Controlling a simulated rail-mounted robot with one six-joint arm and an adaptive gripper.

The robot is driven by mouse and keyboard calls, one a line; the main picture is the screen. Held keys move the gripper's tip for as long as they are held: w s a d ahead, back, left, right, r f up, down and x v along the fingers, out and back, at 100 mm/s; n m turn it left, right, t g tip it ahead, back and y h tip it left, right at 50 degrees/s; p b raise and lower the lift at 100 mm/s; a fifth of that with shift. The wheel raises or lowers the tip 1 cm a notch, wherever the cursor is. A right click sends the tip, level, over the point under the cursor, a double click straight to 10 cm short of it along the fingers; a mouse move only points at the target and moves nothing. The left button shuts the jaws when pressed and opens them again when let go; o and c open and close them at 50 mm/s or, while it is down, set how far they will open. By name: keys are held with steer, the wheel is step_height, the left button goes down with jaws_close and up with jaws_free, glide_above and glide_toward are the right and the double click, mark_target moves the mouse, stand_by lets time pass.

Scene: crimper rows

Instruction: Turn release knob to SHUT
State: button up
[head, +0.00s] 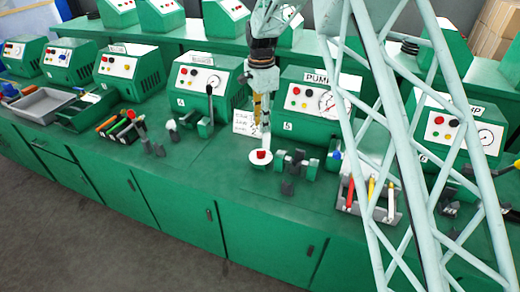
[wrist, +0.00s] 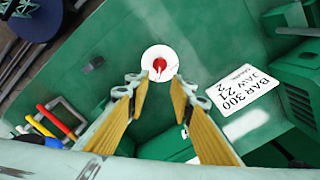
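The release knob (head: 261,155) is a small red knob on a round white dial, on the green bench in front of a pump unit. In the wrist view the red knob (wrist: 159,64) shows just beyond my fingertips, with the white dial (wrist: 149,54) around it. No SHUT marking is legible. My gripper (head: 262,133) points down above the dial. In the wrist view my gripper (wrist: 157,82) is open, its two yellow-padded fingers apart with nothing between them. I cannot tell how high the tips are above the knob.
A white card (wrist: 245,103) reading BAR 300, JAW 21 stands beside the dial. The pump unit (head: 318,105) rises behind, and dark crimper parts (head: 296,163) sit to the right. A tray of coloured tools (head: 368,200) is farther right. The bench front is clear.

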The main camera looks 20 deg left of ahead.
mark_target(261, 151)
steer(key=shift+f, duration=0.2)
steer(key=shift+f+b, duration=0.6)
steer(key=shift+f, duration=6.1)
jaws_close()
